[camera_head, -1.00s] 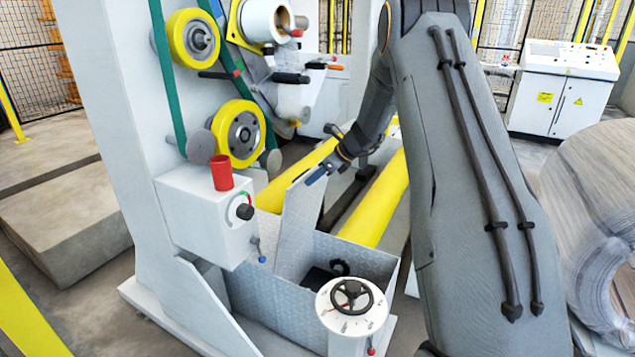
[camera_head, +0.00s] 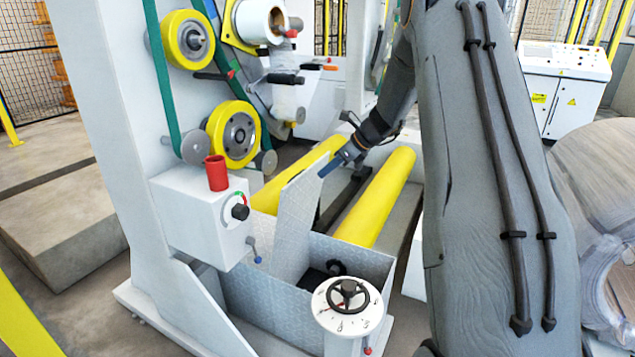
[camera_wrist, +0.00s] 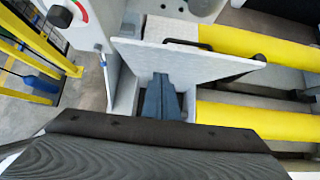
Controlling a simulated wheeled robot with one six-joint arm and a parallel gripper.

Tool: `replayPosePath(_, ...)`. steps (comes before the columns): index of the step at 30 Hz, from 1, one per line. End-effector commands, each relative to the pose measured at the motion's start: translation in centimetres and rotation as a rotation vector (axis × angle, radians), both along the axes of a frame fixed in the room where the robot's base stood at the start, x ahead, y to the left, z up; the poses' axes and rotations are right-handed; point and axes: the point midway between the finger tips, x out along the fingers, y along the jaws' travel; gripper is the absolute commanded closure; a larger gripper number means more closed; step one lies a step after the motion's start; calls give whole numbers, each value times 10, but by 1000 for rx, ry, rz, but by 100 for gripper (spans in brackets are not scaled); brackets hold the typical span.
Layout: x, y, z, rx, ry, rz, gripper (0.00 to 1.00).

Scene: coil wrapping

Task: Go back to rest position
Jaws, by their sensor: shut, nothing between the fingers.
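My gripper (camera_head: 341,161) is in the middle of the head view, above the yellow rollers and close to the upright grey metal panel. Its fingers are together and hold nothing. In the wrist view my gripper (camera_wrist: 161,90) points at the grey panel (camera_wrist: 185,62), with its fingertips in front of the panel's lower part. I cannot tell whether it touches the panel. My arm runs down the right side of the head view.
The wrapping machine has yellow rollers (camera_head: 375,197), a red cup (camera_head: 216,172) on a white box and a handwheel (camera_head: 348,295) in front. A large coil (camera_head: 598,180) lies at right. A control cabinet (camera_head: 563,85) stands behind.

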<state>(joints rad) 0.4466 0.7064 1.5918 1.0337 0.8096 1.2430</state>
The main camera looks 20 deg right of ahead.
Motion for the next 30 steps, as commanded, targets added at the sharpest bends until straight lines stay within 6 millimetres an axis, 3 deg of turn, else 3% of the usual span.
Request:
replayPosePath(6, -10, -9, 28, -1, -2, -1, 100)
replayPosePath(14, -13, -10, 35, 1, 1, 2, 100)
replayPosePath(18, -29, 12, 32, -69, -2, 99, 100)
replayPosePath(20, -48, 33, 28, -140, -4, 206, 100)
replayPosePath(23, -96, 73, 19, -302, -19, 468, 100)
replayPosePath(27, -180, 122, 5, -533, -66, 928, 100)
replayPosePath(30, -244, 146, -3, -676, -121, 1289, 100)
